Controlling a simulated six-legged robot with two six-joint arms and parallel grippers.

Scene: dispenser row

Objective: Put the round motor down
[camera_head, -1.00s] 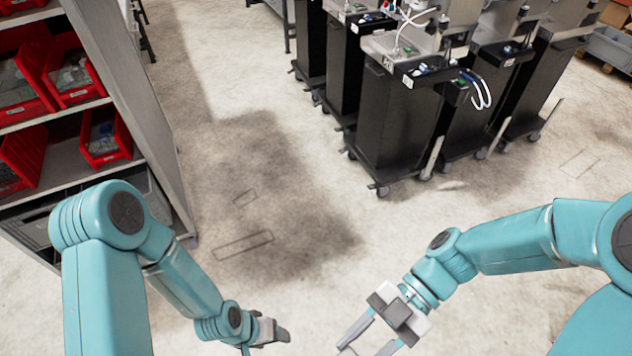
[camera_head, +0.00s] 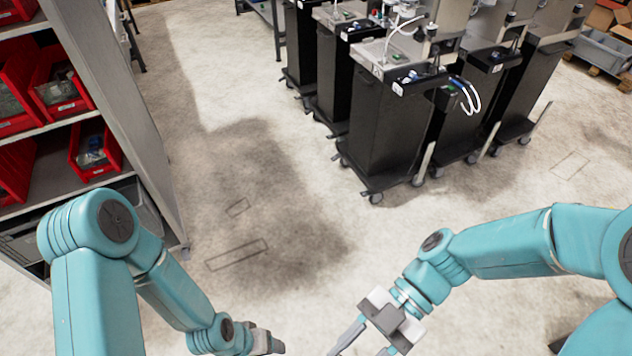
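I see no round motor in the head view. My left gripper (camera_head: 266,342) is low in the centre of the view. Only its upper part shows, and its fingers cannot be made out. My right gripper (camera_head: 362,345) is at the bottom, to the right of the left one. Its two fingers are spread apart, with only floor visible between them. The finger ends run to the bottom edge of the picture.
A shelf rack (camera_head: 137,115) with red bins (camera_head: 62,82) stands on the left. Several black wheeled dispenser carts (camera_head: 388,135) stand at the upper right. A grey crate (camera_head: 607,50) is at the far right. The concrete floor (camera_head: 270,190) between rack and carts is clear.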

